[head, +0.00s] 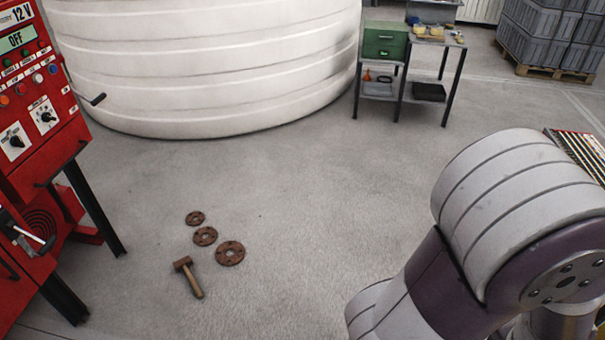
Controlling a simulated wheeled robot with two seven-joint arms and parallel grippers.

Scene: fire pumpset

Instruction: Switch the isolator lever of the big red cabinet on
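The big red cabinet (48,158) stands at the left edge, partly cut off by the frame. Its upper panel has a display (20,40) reading OFF under a "12 V" label, coloured buttons and two black rotary switches (46,117). A dark lever (97,100) sticks out to the right from the cabinet's right side. A lever with a metal rod and dark tip (32,238) juts from the lower front. I cannot tell for sure which is the isolator lever. Neither gripper shows; only my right arm's links fill the lower right.
A large white tank (210,65) stands behind. A metal table (440,42) with a green box (385,42) is farther back.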

